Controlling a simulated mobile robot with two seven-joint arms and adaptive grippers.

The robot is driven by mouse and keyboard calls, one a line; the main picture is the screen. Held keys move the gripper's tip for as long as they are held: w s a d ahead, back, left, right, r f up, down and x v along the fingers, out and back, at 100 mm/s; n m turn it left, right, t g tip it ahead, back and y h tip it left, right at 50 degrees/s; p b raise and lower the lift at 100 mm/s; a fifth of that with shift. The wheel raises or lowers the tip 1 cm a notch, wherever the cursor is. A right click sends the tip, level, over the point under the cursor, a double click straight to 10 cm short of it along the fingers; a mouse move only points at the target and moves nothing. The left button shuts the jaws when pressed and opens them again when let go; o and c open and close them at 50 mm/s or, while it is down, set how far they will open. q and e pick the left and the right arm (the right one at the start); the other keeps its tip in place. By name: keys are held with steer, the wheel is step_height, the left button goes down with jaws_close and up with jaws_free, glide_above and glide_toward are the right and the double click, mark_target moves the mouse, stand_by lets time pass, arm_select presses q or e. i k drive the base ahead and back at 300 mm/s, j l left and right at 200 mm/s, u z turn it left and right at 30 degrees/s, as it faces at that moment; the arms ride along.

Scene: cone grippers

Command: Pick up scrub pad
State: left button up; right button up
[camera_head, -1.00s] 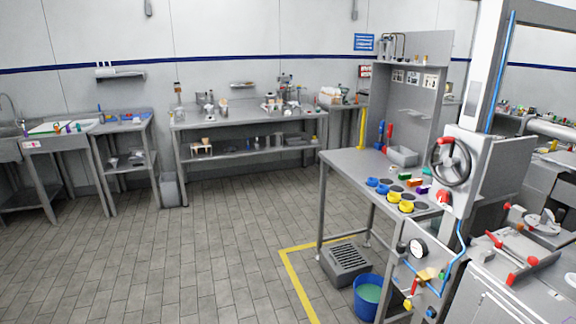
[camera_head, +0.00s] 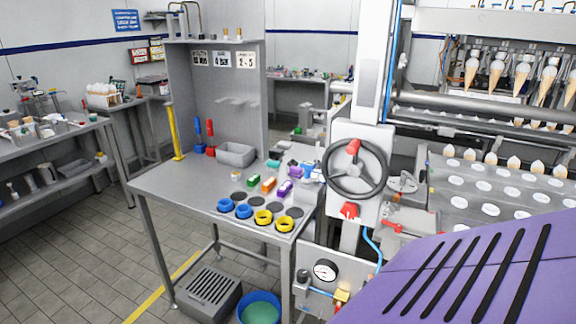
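I cannot pick out the scrub pad with certainty. Small coloured blocks lie on the grey metal workbench (camera_head: 170,188): a green block (camera_head: 254,181), an orange block (camera_head: 269,185) and a purple block (camera_head: 285,188). They are too small to tell whether one is a pad. A small teal item (camera_head: 273,164) and other small items lie behind them, partly crowded together. Neither of my grippers is in view.
Blue rings (camera_head: 243,211) and yellow rings (camera_head: 263,217) line the bench's front edge. A grey bin (camera_head: 236,154) stands behind. A handwheel (camera_head: 355,169) rises at right. A purple slotted surface (camera_head: 440,280) fills the lower right. The floor at left is clear.

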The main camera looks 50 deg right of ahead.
mark_target(294, 172)
steer(key=i+j+z, duration=0.1)
steer(key=i+z, duration=0.25)
steer(key=i+j+z, duration=0.2)
steer(key=i+z, duration=0.15)
steer(key=i+j+z, duration=0.3)
